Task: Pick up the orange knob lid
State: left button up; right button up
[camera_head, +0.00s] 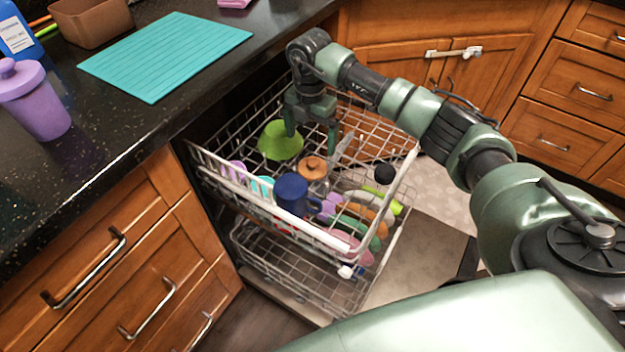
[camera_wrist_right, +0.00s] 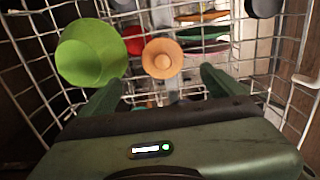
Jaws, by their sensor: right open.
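The orange knob lid (camera_head: 312,168) is a small round disc with a raised knob in the middle. It sits in the upper rack of the dishwasher. In the right wrist view the lid (camera_wrist_right: 163,59) shows just beyond and between my right gripper's fingers. My right gripper (camera_head: 311,135) points down over the rack, with its fingers apart and nothing between them. In the right wrist view the gripper (camera_wrist_right: 160,80) is also open, and the lid is apart from both fingertips. My left gripper is not in view.
A green bowl or cup (camera_head: 280,141) stands close left of the lid. A blue mug (camera_head: 291,194) is in front. Several coloured plates (camera_head: 362,212) stand to the right. The rack's wire rim (camera_head: 270,207) surrounds these. A dark counter (camera_head: 130,120) with a teal mat (camera_head: 168,52) borders the left.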

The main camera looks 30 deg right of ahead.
aim_at(313, 162)
jog(key=shift+f, duration=0.7)
jog(key=f, duration=0.2)
jog(key=f+b, duration=0.1)
jog(key=f, duration=0.3)
jog(key=shift+s+d+f, duration=0.2)
jog(key=shift+s, duration=0.1)
jog(key=shift+f, duration=0.35)
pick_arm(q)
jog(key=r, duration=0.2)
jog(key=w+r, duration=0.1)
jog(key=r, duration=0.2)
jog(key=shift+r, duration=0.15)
pick_arm(e)
jog(key=c, duration=1.4)
